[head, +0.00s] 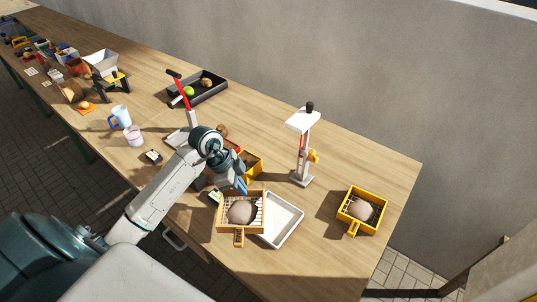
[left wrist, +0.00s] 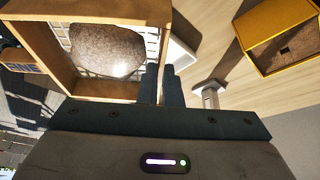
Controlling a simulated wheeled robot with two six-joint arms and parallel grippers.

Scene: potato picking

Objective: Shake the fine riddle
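A yellow, wood-framed riddle (head: 239,230) with a wire mesh and a short handle holds a large brownish potato (head: 241,211). It lies over the left part of a white tray (head: 290,238); I cannot tell how high above the tray it is. My left gripper (head: 241,187) is at the far edge of this riddle. In the left wrist view its dark fingers (left wrist: 161,86) are on both sides of the riddle's wall (left wrist: 164,45). A second yellow riddle (head: 352,224) with a potato (head: 361,209) stands near the right table edge. I cannot tell which mesh is finer. My right gripper is out of view.
A white stand (head: 304,150) with a black knob is behind the tray. A yellow box (head: 256,167) is partly hidden behind my left gripper. A dark tray (head: 200,92) with a green item, a mug (head: 121,116) and a white cup (head: 134,135) are farther left. Bare table lies between the tray and the second riddle.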

